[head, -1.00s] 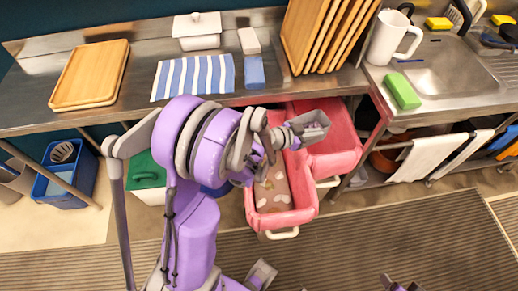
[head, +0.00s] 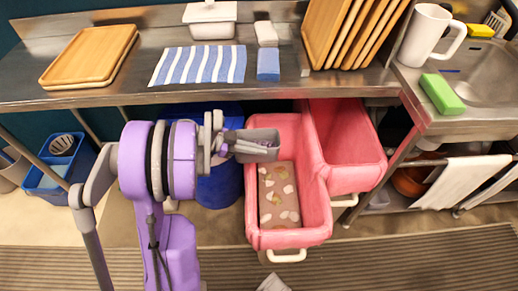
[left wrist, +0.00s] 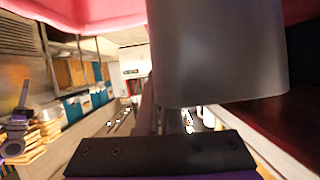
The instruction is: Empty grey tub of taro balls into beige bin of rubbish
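My left gripper (head: 230,147) is shut on the grey tub (head: 262,154) and holds it tilted, over the left rear part of the front pink bin (head: 318,205). The tub also shows in the left wrist view (left wrist: 216,55) as a smooth grey wall close to the gripper (left wrist: 150,155). I cannot tell whether taro balls are in it. The front pink bin holds a brown layer with pale scraps (head: 279,195). The bin looks pink rather than beige. My right gripper is not clearly in view.
A second pink bin (head: 350,178) stands behind and right of the first, under the metal counter (head: 150,88). A blue bin (head: 218,185) is left of the pink bins, behind my arm. A smaller blue bin (head: 60,185) stands far left.

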